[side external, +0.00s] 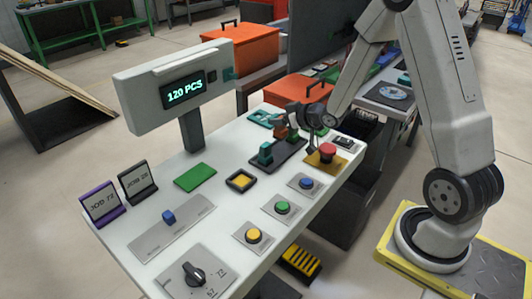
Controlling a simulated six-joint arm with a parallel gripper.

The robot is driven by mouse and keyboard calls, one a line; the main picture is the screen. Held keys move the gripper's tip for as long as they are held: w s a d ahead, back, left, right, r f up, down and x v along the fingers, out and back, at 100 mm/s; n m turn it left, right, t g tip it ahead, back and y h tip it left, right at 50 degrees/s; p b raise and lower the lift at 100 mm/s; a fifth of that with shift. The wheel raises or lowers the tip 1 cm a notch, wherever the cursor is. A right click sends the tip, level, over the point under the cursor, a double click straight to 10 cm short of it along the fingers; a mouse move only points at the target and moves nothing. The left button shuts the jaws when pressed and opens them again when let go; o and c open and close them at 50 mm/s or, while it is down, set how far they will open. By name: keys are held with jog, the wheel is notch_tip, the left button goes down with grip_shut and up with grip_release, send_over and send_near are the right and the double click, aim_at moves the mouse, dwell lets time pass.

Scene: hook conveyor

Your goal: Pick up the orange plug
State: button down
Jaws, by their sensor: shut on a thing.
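The orange plug (281,132) shows as a small brownish-orange piece at the far end of the console, above the dark socket plate (290,153). My gripper (287,125) is over that plate with its jaws shut on the orange plug. The jaws partly hide the plug, and I cannot tell whether its lower end touches the plate. A teal-green plug (265,154) stands upright at the near left end of the same plate.
A red mushroom button (327,151) on a yellow base stands close to the right of my gripper. Blue, green and yellow buttons (282,208) line the console's right side. A display reading 120 PCS (186,92) rises at the back left. A green pad (195,177) lies flat.

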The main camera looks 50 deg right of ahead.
jog(key=shift+r, duration=2.3)
